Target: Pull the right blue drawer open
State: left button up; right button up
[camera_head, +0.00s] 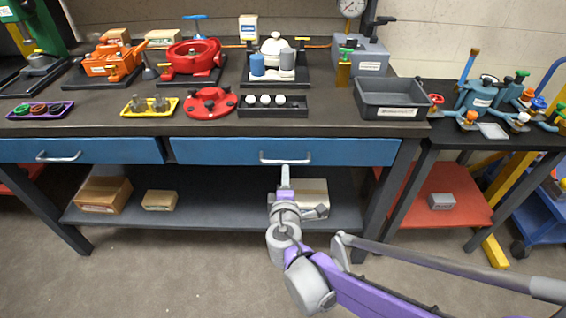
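The right blue drawer (220,151) is under the front edge of the dark workbench and looks flush with it. Its silver bar handle (270,159) sits near the middle of its front. My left gripper is not in view.
The left blue drawer (100,150) also looks shut. A lower shelf (230,205) holds cardboard boxes. A side table (460,134) is at right. Floor in front is clear.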

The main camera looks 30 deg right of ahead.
aim_at(286, 163)
jog(key=b+x, duration=0.1)
jog(key=x, duration=0.7)
jog(key=shift+d+b, duration=0.1)
jog(key=shift+b, duration=0.25)
grip_shut()
dwell(1.0)
